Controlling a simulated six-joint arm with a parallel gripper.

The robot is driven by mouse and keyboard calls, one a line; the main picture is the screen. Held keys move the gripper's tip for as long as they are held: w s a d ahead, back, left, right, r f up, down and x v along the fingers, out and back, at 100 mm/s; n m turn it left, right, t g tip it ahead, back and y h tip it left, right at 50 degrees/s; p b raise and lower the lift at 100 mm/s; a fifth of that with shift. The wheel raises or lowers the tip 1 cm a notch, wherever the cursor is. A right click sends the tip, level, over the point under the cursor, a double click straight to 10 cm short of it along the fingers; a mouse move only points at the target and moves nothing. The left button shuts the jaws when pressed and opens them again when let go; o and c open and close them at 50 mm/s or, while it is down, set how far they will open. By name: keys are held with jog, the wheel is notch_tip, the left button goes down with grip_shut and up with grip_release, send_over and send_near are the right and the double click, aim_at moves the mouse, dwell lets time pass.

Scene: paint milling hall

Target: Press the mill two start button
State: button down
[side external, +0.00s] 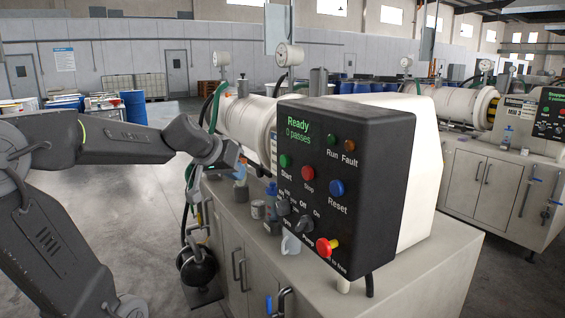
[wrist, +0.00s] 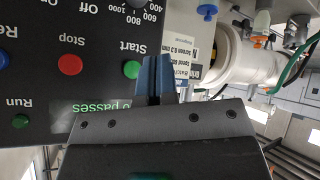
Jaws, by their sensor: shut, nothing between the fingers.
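The near mill's black control panel (side external: 346,135) reads "Ready, 0 passes". Its green Start button (side external: 285,161) is at the upper left, beside a red Stop button (side external: 308,172) and a blue Reset button (side external: 337,187). I cannot tell the near mill's number. In the wrist view the panel is upside down, with the Start button (wrist: 132,69) just left of my fingers. My gripper (wrist: 154,62) is shut and empty, its bluish fingertips close together. Its end is left of the panel in the side view; I see no contact with the button.
Bottles and a small can (side external: 257,209) stand on the cabinet beside the panel. Another mill (side external: 470,105) stands behind at right. Open floor lies at left.

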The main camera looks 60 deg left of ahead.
aim_at(284, 161)
jog(key=shift+w, duration=0.1)
jog(key=w, duration=0.8)
jog(key=shift+w, duration=0.3)
jog(key=shift+w, duration=0.15)
dwell(1.7)
jog(key=shift+w, duration=0.3)
jog(key=shift+w, duration=0.45)
dwell(0.7)
jog(key=shift+s, duration=0.9)
